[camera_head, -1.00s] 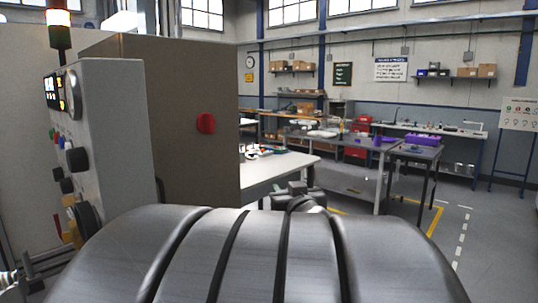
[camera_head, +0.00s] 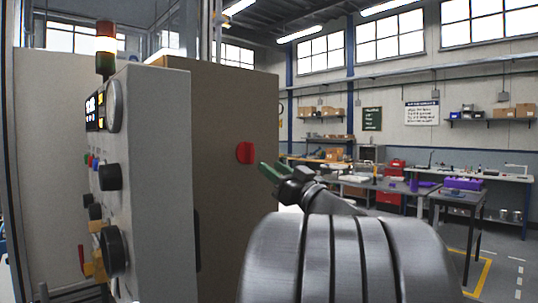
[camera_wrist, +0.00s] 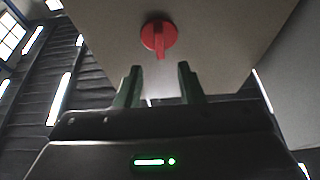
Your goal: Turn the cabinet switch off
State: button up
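The cabinet switch (camera_head: 245,152) is a red round knob on the brown side face of the cabinet (camera_head: 222,200). In the wrist view the red switch (camera_wrist: 159,36) shows a raised grip bar, which points toward my gripper. My gripper (camera_head: 267,172) is just right of the switch in the head view, with green fingers pointing at the cabinet side. In the wrist view my gripper (camera_wrist: 160,78) has its two fingers apart with nothing between them. The switch lies beyond the fingertips, roughly centred between them, and I see no contact.
A grey control panel (camera_head: 160,170) with black knobs and a signal tower (camera_head: 105,48) stands at the left. Behind and right are workbenches (camera_head: 440,186) with boxes and purple items. The floor at the right (camera_head: 500,255) is open.

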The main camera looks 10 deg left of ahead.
aim_at(252, 153)
jog(key=p+x, duration=0.1)
jog(key=x, duration=0.7)
jog(key=shift+c, duration=0.2)
grip_shut()
